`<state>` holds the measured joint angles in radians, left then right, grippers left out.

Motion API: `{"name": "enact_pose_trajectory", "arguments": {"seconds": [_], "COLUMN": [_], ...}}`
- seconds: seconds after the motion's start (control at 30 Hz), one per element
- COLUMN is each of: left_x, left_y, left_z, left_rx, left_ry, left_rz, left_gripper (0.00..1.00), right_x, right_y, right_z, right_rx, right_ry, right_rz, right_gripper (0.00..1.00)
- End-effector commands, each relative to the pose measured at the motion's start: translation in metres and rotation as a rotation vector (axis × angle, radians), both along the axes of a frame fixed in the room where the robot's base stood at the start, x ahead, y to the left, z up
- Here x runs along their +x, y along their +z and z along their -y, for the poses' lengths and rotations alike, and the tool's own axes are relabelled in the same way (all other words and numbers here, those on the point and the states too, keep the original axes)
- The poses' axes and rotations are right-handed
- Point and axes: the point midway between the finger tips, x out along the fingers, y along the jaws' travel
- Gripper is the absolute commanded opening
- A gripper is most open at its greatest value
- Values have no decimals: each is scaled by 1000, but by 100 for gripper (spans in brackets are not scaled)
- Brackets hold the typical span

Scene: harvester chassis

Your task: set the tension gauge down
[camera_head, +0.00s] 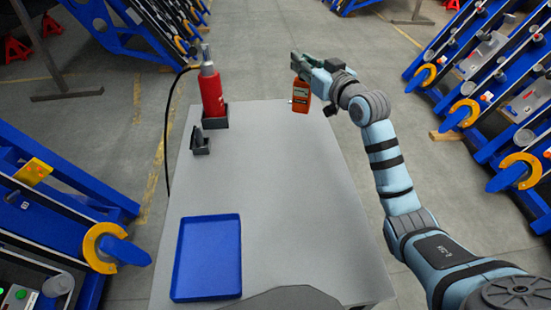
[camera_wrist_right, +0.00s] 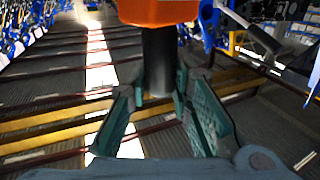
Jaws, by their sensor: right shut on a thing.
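The tension gauge is an orange handheld device (camera_head: 301,94) with a small display, near the far right corner of the grey table (camera_head: 265,185) in the head view. My right gripper (camera_head: 299,66) is shut on its upper end, and the gauge hangs roughly upright below it. I cannot tell whether its lower end touches the tabletop. In the right wrist view, the orange body (camera_wrist_right: 160,10) is at the top edge, and its dark stem (camera_wrist_right: 158,62) runs down between the green fingers of my right gripper (camera_wrist_right: 157,88). My left gripper is not in view.
A red tool (camera_head: 211,92) with a black hose stands in a dark holder at the table's far left. A small black stand (camera_head: 201,148) is nearer. A blue tray (camera_head: 207,298) lies empty at the near left. The table's middle and right are clear. Blue racks flank both sides.

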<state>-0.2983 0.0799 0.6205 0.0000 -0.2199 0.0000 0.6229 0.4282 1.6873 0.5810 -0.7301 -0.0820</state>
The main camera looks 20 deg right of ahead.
Motion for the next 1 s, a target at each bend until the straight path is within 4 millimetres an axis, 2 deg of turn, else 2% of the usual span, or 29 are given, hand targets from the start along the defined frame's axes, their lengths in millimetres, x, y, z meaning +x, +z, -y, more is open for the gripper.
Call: {"name": "enact_pose_trajectory", "arguments": {"seconds": [0.03,0.2,0.3,0.47,0.6,0.67,0.9,0.93,1.0], "left_x": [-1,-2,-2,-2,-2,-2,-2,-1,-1], "left_y": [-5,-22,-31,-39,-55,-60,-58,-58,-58], "left_z": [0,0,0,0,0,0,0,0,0], "left_rx": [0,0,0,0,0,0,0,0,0], "left_ry": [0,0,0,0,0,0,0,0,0], "left_rz": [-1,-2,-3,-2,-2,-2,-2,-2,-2], "left_gripper": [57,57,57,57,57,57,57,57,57], "right_x": [0,-1,-1,-1,-1,-1,-1,-1,-1], "right_y": [-19,-84,-111,-134,-169,-178,-179,-180,-180], "right_z": [0,1,1,1,1,1,1,1,1], "right_rx": [2,1,2,1,1,1,-1,0,0], "right_ry": [0,-1,-1,-2,-2,-2,-2,-2,-2], "right_rz": [-6,-5,-2,0,-1,0,0,-2,-2], "right_gripper": [0,0,0,0,0,0,0,24,36]}}
